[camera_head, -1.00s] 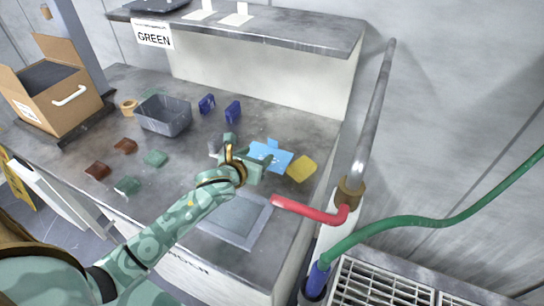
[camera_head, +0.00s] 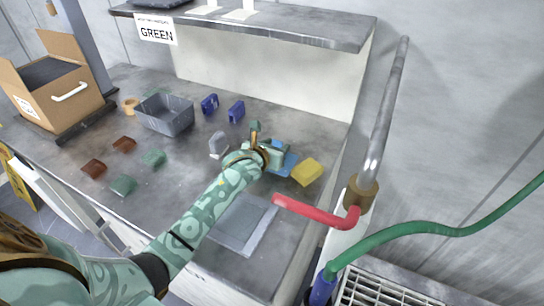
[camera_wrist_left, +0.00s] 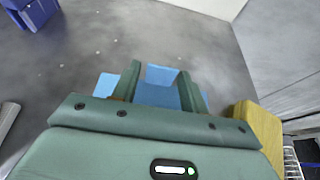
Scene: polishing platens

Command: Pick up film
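The film appears to be the light blue sheet (camera_head: 291,162) with a small tab on the bench top, partly hidden by my left gripper (camera_head: 274,150). In the left wrist view the blue sheet (camera_wrist_left: 157,93) lies beneath and between the two green fingers of my left gripper (camera_wrist_left: 159,72). The fingers stand apart with nothing clamped between them. I cannot tell whether they touch the sheet. My right gripper is not in view.
A yellow block (camera_head: 306,172) sits right beside the sheet. A red nozzle (camera_head: 315,211) reaches over the bench's right edge. A flat grey plate (camera_head: 240,223) lies in front.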

